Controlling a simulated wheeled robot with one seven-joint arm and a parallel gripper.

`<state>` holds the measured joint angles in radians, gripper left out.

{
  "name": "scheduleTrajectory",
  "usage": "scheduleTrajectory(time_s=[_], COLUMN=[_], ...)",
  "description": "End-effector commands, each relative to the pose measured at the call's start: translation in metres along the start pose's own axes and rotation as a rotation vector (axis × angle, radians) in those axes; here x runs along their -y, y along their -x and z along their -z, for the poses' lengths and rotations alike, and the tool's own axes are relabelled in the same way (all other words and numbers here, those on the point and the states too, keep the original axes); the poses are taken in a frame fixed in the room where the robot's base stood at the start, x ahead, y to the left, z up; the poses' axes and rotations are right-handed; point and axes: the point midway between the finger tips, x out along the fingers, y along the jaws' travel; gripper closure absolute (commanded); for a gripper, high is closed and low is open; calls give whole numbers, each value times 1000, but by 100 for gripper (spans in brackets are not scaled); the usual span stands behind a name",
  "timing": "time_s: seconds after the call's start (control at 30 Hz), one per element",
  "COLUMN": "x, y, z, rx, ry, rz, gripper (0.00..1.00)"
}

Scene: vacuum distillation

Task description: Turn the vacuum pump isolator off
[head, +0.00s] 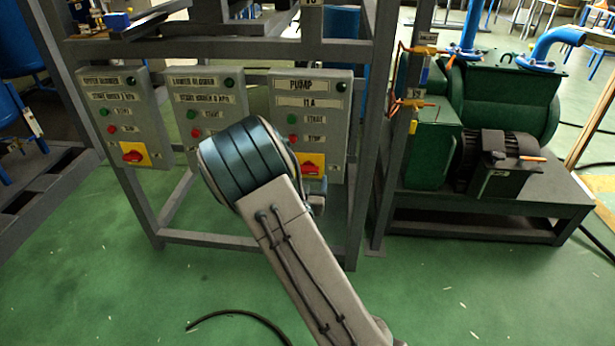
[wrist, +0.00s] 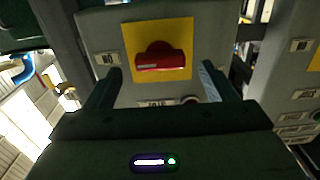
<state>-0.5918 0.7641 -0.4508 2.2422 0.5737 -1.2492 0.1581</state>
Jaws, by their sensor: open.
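The pump isolator is a red rotary knob (wrist: 160,61) on a yellow plate (wrist: 184,34), on the grey pump control box (head: 338,110). In the wrist view its handle lies crosswise, nearly level. My gripper (wrist: 161,74) is open, with one finger on each side of the knob in the picture and gaps to both. I cannot tell how far the fingertips are from the box face. In the head view the knob (head: 309,168) is partly visible behind my arm, which hides the gripper and part of the box.
Two similar boxes stand to the left, the lower blower box (head: 205,100) and another (head: 122,118) with its own red isolator. A grey frame post (head: 375,110) stands right of the pump box. A green pump (head: 500,100) is beyond it. The green floor in front is mostly clear.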

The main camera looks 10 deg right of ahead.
Motion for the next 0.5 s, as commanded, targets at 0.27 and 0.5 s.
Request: scheduleTrajectory(time_s=[0.27,0.5], x=[0,0], y=[-32,-36], z=[-1,0], rx=[1,1], ry=[1,1], rz=[0,1], gripper=[22,22])
